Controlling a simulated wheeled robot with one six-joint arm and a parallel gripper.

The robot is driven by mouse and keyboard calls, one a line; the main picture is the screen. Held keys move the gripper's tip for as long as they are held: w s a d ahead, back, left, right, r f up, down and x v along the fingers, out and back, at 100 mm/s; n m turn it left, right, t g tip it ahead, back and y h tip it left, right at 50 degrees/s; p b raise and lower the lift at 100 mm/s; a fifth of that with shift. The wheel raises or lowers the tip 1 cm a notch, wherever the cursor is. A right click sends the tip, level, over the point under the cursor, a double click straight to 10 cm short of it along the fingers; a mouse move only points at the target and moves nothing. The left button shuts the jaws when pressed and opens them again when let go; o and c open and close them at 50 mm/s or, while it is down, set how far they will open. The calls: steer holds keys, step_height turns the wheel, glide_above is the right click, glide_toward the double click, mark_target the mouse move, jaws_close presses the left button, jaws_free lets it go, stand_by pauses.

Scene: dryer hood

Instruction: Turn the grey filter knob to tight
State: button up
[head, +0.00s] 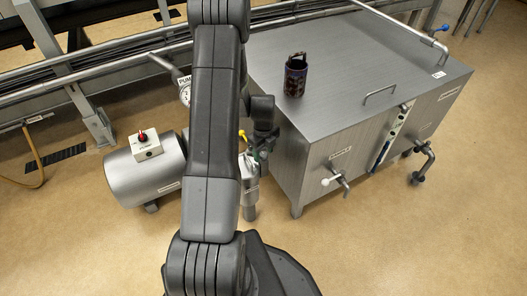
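My arm crosses the middle of the head view, and its wrist hangs down beside the left side of the steel tank. My gripper (258,152) is small and partly hidden at the end of this wrist, just above a silver upright cylinder (250,188) that looks like the filter housing. Whether its fingers are open or shut does not show. I cannot make out the grey knob; the gripper and arm may cover it. Contact between gripper and housing cannot be told. A small yellow handle (242,135) shows just left of the gripper.
A pump motor (145,175) with a red switch lies left. A gauge (185,93) stands behind. The front floor is clear.

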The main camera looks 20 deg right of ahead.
mark_target(264, 154)
step_height(264, 154, up, 14)
steer(key=p, duration=0.3)
steer(key=shift+p, duration=0.35)
steer(key=shift+f, duration=0.15)
step_height(264, 154, down, 14)
steer(key=b, duration=0.3)
steer(key=shift+b, duration=0.35)
steer(key=shift+r, duration=0.2)
